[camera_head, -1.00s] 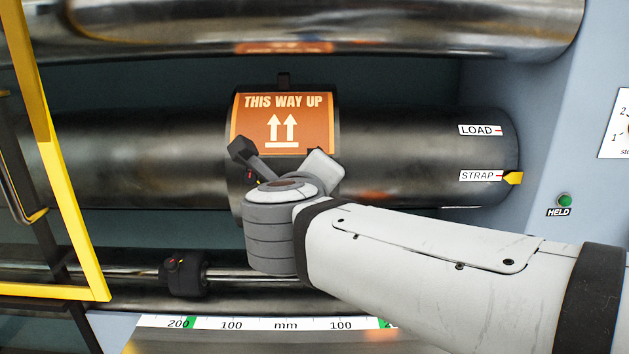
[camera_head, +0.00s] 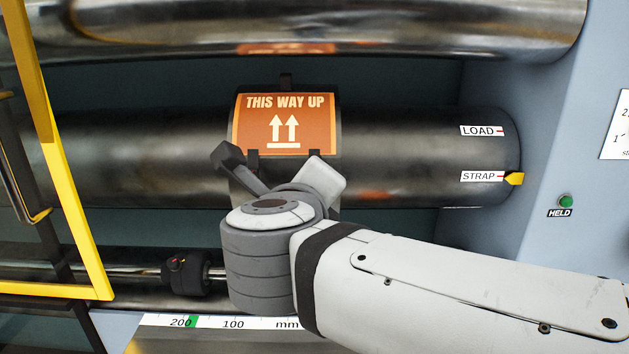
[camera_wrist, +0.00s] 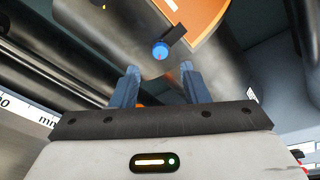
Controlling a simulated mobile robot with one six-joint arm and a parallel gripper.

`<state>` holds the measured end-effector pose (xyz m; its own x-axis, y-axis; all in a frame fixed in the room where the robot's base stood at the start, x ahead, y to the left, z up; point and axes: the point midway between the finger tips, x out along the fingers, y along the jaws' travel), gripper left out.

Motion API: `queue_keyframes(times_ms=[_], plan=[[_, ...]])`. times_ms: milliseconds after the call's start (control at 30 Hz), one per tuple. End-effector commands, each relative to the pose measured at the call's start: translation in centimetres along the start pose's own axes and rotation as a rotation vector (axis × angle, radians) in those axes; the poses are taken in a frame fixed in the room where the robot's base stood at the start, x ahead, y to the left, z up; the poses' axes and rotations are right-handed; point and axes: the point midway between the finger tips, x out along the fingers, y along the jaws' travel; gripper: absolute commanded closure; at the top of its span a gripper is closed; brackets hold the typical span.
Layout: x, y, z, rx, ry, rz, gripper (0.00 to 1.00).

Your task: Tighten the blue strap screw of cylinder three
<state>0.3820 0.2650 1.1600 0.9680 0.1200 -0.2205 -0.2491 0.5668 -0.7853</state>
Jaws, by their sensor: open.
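The blue strap screw (camera_wrist: 161,50) shows in the wrist view, by a dark tab at the edge of the orange "THIS WAY UP" plate (camera_head: 285,122). That plate sits on the middle dark metal cylinder (camera_head: 420,155). My gripper (camera_wrist: 160,70) is open and empty. Its two fingers point toward the screw, one on each side of it in the picture, with the screw a little beyond their tips. In the head view my arm and wrist hide the screw. No cylinder number is readable.
A yellow pointer (camera_head: 514,179) stands at the STRAP label (camera_head: 482,177), below LOAD. A green lamp (camera_head: 565,201) marked HELD is on the right wall. A black collar (camera_head: 186,273) sits on a rod below. A yellow frame (camera_head: 60,170) stands at left; another cylinder runs above.

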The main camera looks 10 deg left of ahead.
Motion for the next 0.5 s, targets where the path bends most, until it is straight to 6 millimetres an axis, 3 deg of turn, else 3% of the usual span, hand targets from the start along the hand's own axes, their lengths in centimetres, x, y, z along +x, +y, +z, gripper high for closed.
queue_keyframes(times_ms=[200, 500], plan=[[-2.3, 0.1, 0.0, -0.001, -0.001, 0.001, 0.59], [-2.7, 0.0, -0.1, -0.001, 0.001, 0.0, 0.59]])
